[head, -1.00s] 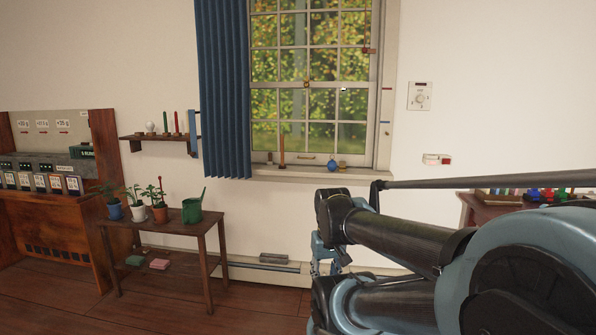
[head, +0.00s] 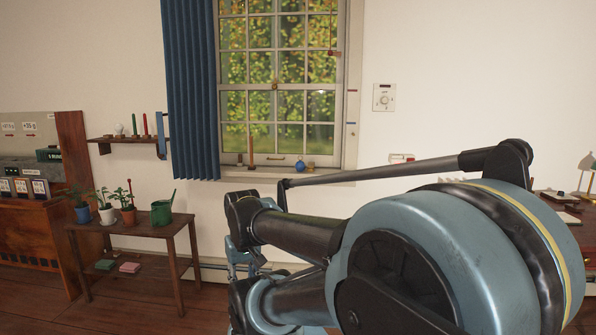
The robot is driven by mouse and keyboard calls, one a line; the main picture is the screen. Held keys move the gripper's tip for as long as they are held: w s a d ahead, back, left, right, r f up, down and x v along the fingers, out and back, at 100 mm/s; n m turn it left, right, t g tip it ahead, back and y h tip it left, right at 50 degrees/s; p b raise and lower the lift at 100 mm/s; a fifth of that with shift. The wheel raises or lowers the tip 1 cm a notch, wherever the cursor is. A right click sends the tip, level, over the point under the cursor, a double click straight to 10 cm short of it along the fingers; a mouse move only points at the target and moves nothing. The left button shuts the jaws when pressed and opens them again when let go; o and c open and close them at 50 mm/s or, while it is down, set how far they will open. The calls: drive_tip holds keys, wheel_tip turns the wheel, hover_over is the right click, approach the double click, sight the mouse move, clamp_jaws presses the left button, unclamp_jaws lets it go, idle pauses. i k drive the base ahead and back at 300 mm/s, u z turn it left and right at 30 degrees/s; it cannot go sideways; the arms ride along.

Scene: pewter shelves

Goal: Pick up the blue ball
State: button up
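A small blue ball (head: 300,165) sits on the window sill (head: 235,174), near the sill's right part and in front of the lower window panes. My arm fills the lower right of the head view, its near end large and its far end below the sill. I cannot make out my gripper's fingers, and nothing of mine is seen touching the ball.
A red-brown candle (head: 250,150) stands left on the sill, and a small orange-brown item (head: 311,166) is right beside the ball. A blue curtain (head: 190,90) hangs at left. A plant table (head: 135,230) and wall shelf (head: 130,139) stand left.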

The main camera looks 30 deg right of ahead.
sight(300, 166)
drive_tip(key=i, duration=1)
